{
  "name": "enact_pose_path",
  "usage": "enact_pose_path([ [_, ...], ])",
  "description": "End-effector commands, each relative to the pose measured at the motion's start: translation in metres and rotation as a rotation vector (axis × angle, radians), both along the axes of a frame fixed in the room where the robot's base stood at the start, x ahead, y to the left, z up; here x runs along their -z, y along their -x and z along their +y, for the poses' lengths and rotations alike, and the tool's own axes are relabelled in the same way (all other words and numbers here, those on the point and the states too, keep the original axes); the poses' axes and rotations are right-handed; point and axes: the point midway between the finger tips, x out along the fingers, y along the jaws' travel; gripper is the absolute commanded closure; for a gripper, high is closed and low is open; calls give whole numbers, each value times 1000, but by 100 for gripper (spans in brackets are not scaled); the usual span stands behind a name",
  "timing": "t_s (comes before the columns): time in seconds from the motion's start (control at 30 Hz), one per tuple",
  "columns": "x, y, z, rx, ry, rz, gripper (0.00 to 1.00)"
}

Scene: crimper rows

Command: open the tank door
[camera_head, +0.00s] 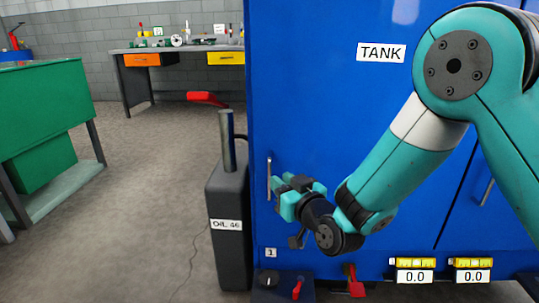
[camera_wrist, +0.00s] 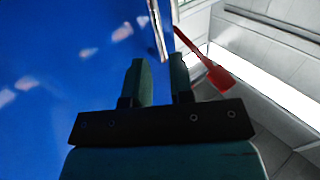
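The blue tank door (camera_head: 330,120) with the label "TANK" (camera_head: 381,53) fills the middle of the head view and looks shut. Its slim vertical metal handle (camera_head: 269,168) is near its left edge. My gripper (camera_head: 276,186) is just to the right of the handle's lower part. In the wrist view the two fingers (camera_wrist: 158,62) stand apart with nothing between them. The handle (camera_wrist: 157,32) shows beyond the fingertips, roughly in line with the gap. I cannot tell whether a finger touches it.
A dark "OIL 46" pump unit (camera_head: 230,245) with a red-ended lever (camera_head: 207,98) stands left of the door; its red end (camera_wrist: 219,77) shows in the wrist view. Red levers (camera_head: 355,285) and gauges (camera_head: 414,270) sit low in front. Open floor (camera_head: 150,180) lies left.

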Motion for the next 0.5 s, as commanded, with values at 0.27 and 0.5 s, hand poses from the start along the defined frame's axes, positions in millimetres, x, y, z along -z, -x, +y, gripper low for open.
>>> enact_pose_path([
  [0.27,2,-41,26,-1,0,-2,78],
  [0.5,1,-53,33,1,1,1,78],
])
